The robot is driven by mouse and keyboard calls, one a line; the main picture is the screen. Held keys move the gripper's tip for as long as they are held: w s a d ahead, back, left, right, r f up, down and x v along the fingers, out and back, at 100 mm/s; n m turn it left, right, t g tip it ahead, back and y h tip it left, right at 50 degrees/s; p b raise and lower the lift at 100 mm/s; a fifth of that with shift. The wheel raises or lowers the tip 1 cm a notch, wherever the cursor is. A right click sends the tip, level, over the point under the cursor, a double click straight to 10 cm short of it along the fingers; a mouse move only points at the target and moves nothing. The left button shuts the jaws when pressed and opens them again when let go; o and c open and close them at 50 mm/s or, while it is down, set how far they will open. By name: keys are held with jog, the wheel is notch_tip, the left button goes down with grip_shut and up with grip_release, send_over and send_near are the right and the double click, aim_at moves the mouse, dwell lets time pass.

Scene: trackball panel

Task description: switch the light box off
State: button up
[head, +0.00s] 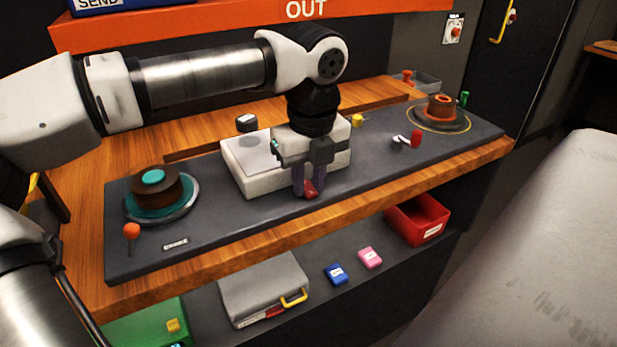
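The light box is most likely the low white box (240,182) with a pale grey top plate, at the middle of the dark panel. My arm covers much of its right half. My gripper (308,188) points down at the box's front right edge. A small red part (310,189), perhaps its switch, shows at the fingertips, between the two fingers. The fingers stand a little apart. I cannot tell whether they touch or grip the red part. Whether the box is lit is not clear.
The dark panel (225,222) also carries a left trackball dial (154,188), an orange knob (131,232), a red-handled lever (414,138) and a right dial (440,110). A shelf below holds a grey case (262,288) and a red bin (418,221).

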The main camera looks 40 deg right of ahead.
aim_at(313, 194)
jog(key=o, duration=0.3)
jog(key=shift+o, duration=0.2)
notch_tip(313, 194, up, 14)
jog(key=s+p, duration=0.1)
jog(key=shift+s+a+f, duration=0.1)
jog(key=shift+s+f, duration=0.05)
jog(key=shift+f, duration=0.05)
dwell(0.6)
